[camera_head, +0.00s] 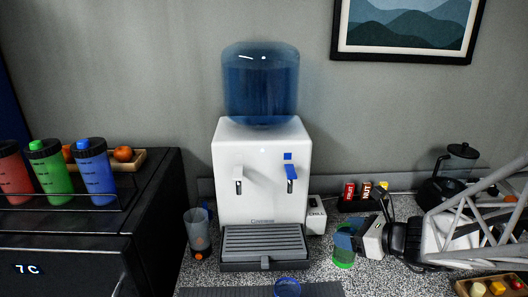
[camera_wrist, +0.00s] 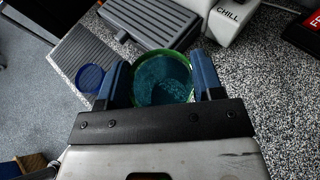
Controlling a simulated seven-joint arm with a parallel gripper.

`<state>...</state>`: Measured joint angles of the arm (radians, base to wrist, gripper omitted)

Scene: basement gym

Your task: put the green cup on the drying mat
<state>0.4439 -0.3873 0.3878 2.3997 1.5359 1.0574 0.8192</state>
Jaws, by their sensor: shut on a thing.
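The green cup (camera_head: 343,258) is right of the water dispenser, low over the speckled counter; I cannot tell whether it touches it. My gripper (camera_head: 356,238) is shut on it from the right. In the wrist view the cup (camera_wrist: 162,78) sits between the two blue fingers of my gripper (camera_wrist: 160,88), its open round rim facing the camera. The drying mat, a dark ribbed strip (camera_head: 222,292), lies along the bottom edge of the head view, left of the cup. It also shows at upper left in the wrist view (camera_wrist: 82,50). A blue cup (camera_head: 287,288) stands on the mat.
The white water dispenser (camera_head: 265,175) with its grey drip tray (camera_head: 264,242) stands behind the mat. A white box marked CHILL (camera_head: 316,220) is beside it. A clear tumbler (camera_head: 198,234) stands at left. A food tray (camera_head: 490,287) is at lower right. The mat's left part is bare.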

